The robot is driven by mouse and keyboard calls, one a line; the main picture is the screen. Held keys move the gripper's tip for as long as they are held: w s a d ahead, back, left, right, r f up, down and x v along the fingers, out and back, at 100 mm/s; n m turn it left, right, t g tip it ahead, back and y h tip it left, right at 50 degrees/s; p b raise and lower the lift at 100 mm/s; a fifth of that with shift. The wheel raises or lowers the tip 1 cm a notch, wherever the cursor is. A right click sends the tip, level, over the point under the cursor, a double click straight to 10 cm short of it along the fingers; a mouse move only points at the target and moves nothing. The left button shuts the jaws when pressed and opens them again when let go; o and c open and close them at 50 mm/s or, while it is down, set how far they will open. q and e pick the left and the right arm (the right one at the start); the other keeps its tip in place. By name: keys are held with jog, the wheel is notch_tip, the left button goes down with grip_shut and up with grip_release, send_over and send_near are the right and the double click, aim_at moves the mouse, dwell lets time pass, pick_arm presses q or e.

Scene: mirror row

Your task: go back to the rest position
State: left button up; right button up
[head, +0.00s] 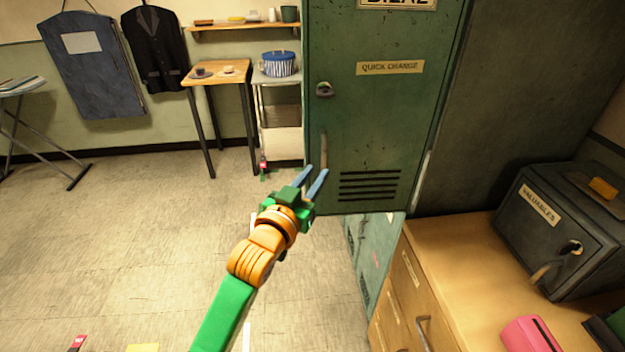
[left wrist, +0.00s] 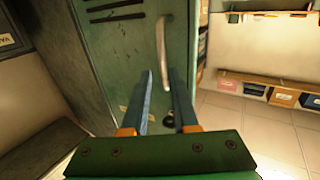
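My left gripper (head: 314,171) is in front of the green locker door, just at the lower end of its upright handle (head: 324,150). Its two blue fingers stand apart with nothing visible between them. In the left wrist view the fingers (left wrist: 160,76) point at the green door, and the pale handle (left wrist: 163,50) shows beyond the tips. I cannot tell whether a finger touches the handle. The green door (head: 385,120) carries a "QUICK CHANGE" label. My right gripper is in neither view.
A wooden cabinet (head: 455,290) stands at the right, bearing a dark "VALUABLES" safe (head: 535,250) and a pink object (head: 530,335). A small wooden table (head: 217,75) and an ironing board (head: 22,87) stand at the back. The floor (head: 140,240) at the left is mostly clear.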

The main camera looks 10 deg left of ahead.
pick_arm(q)
jog(key=shift+s+a, duration=0.1)
jog(key=shift+s, duration=0.2)
jog(key=s+a+f+g+y, duration=0.1)
jog(key=s+a+f+g, duration=0.15)
jog(key=f, duration=0.95)
jog(key=s+a+f+g+y, duration=0.1)
jog(key=s+f+g, duration=0.25)
jog(key=f, duration=0.75)
jog(key=s+a+f+g+y, duration=0.15)
jog(key=s+f, duration=0.25)
jog(key=f, duration=0.8)
jog(key=s+a+f+g, duration=0.2)
jog(key=s+f, duration=0.4)
jog(key=s, duration=0.5)
jog(key=s+a+f+g, duration=0.2)
jog(key=s+f+g, duration=0.2)
jog(key=s, duration=0.8)
jog(key=s+a+f+g+y, duration=0.1)
jog(key=s+a+f+g, duration=0.1)
jog(key=s+f, duration=0.5)
jog(key=s+g, duration=0.1)
jog(key=s, duration=0.3)
jog(key=shift+s+a+f+n, duration=0.2)
jog(key=shift+s+f+n, duration=0.05)
jog(key=shift+f+n, duration=0.15)
